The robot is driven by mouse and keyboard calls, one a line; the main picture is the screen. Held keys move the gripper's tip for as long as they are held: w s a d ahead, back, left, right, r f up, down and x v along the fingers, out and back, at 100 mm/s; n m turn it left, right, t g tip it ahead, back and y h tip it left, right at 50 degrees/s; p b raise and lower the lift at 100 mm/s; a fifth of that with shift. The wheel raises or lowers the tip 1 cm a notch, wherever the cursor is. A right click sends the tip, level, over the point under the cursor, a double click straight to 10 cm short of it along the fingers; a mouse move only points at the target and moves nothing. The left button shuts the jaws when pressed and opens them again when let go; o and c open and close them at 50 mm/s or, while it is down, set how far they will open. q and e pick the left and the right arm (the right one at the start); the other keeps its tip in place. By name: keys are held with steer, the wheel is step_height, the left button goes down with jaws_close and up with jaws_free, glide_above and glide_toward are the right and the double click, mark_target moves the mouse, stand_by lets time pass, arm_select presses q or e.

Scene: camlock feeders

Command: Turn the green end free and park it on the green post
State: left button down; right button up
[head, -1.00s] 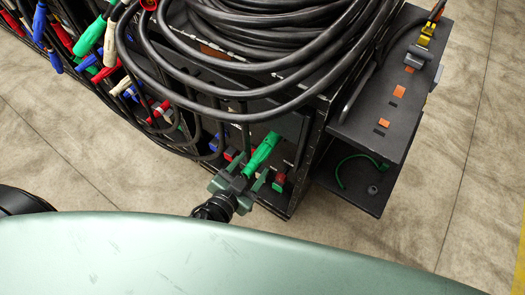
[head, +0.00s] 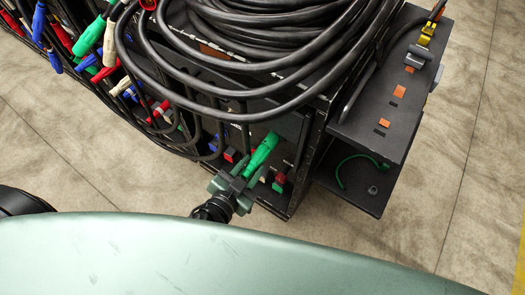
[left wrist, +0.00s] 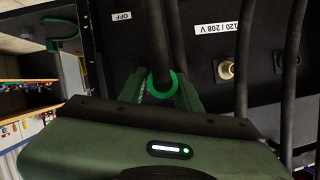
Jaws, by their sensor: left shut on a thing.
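A green cable end (head: 262,153) sits at the lower front panel of the black cabinet, tilted, with its cable rising behind it. My left gripper (head: 244,177) is shut on its near end. In the left wrist view the green end shows as a green ring (left wrist: 162,84) between the fingers, and a dark cable rises above it. A curved green piece (head: 342,172) lies on the low side shelf; I cannot tell whether it belongs to the green post. My right gripper is not in view.
Thick black cables (head: 265,60) coil over the cabinet top and hang down its front. A side shelf (head: 372,130) carries orange patches and a yellow connector (head: 426,32). Other cables hang close beside the gripper in the left wrist view. The floor at right is clear.

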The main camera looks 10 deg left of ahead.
arm_select(q)
steer(key=s+a+b, duration=0.2)
steer(key=s, duration=0.4)
steer(key=shift+s+a, duration=0.35)
steer(key=shift+s, duration=0.05)
steer(key=shift+f, duration=0.15)
